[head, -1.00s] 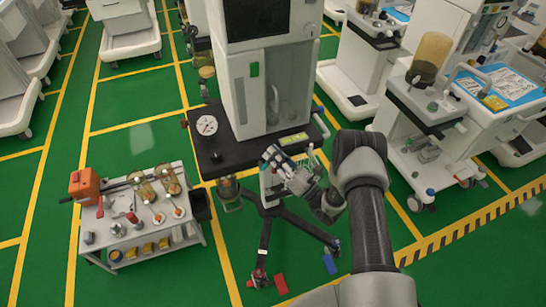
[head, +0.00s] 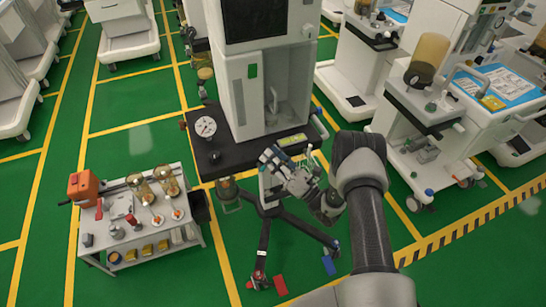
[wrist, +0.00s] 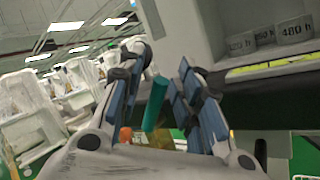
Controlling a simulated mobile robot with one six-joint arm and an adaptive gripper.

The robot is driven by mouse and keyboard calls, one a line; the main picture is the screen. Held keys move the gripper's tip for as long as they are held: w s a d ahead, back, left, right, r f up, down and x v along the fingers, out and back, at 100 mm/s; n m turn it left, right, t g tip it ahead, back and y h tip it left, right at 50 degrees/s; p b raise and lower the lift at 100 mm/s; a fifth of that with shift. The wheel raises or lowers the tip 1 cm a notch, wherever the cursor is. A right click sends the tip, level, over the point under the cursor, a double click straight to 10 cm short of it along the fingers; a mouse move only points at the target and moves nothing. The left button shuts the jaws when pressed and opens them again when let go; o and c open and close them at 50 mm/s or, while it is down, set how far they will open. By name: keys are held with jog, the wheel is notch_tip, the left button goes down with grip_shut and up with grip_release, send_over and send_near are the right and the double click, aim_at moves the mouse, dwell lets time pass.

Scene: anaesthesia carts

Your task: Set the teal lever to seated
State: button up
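The teal lever (wrist: 155,104) shows in the wrist view as a short upright rod, leaning slightly, between the two fingers of my gripper (wrist: 160,72). The fingers with blue pads stand apart on either side of it, with gaps visible, so my gripper is open. In the head view my gripper (head: 268,157) is at the front edge of the dark shelf of the central anaesthesia machine. I cannot make out the lever there.
The dark shelf (head: 235,158) carries a round gauge (head: 206,127) at its left. The white machine cabinet (head: 236,95) rises behind it. A small white cart (head: 130,240) with several parts stands at left. Another machine (head: 420,115) stands at right.

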jog(key=v, duration=0.8)
